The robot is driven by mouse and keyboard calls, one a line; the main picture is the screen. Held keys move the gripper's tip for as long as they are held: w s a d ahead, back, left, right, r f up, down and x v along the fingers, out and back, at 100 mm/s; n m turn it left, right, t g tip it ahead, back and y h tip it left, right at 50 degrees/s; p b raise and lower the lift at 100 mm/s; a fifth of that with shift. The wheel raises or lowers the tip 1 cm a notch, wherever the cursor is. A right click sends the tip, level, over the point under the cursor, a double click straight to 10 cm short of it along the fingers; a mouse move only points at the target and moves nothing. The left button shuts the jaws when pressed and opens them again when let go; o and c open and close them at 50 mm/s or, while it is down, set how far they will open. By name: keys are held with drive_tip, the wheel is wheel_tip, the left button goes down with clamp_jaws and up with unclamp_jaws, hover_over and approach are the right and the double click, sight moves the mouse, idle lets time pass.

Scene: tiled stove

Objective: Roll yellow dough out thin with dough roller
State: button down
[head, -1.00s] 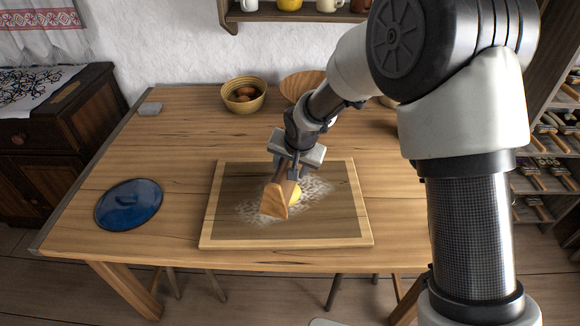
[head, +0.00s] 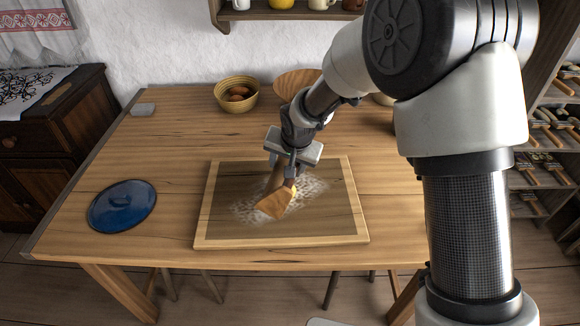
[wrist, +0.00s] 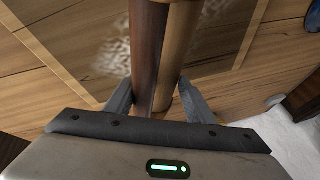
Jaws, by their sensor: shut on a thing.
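My gripper (head: 290,168) is shut on a wooden tool, which I take to be the dough roller (head: 273,204). The tool slants down toward the front of the board, with its broad, light-wood end low over the flour. In the wrist view the roller (wrist: 173,50) runs up between the two fingers, dark brown on one side and lighter on the other. The yellow dough (head: 294,190) shows as a small patch on the board, right beside the tool and partly hidden by it and the gripper. I cannot tell whether the tool touches the dough.
The floured wooden board (head: 225,241) lies on the table (head: 150,190). A blue lid (head: 122,206) lies to its left. A basket of brown eggs or rolls (head: 237,94) and a wooden bowl (head: 296,84) stand behind.

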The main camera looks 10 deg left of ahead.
drive_tip(key=shift+s+a+b, duration=0.15)
drive_tip(key=shift+a+b, duration=0.15)
drive_tip(key=shift+a, duration=0.85)
drive_tip(key=shift+f, duration=0.1)
drive_tip(key=shift+d, duration=1.7)
drive_tip(key=shift+a+r, duration=0.1)
drive_tip(key=shift+r, duration=0.2)
drive_tip(key=shift+r+p, duration=0.35)
drive_tip(key=shift+r, duration=0.2)
drive_tip(key=shift+r+p, duration=1.65)
drive_tip(key=shift+r, duration=1.3)
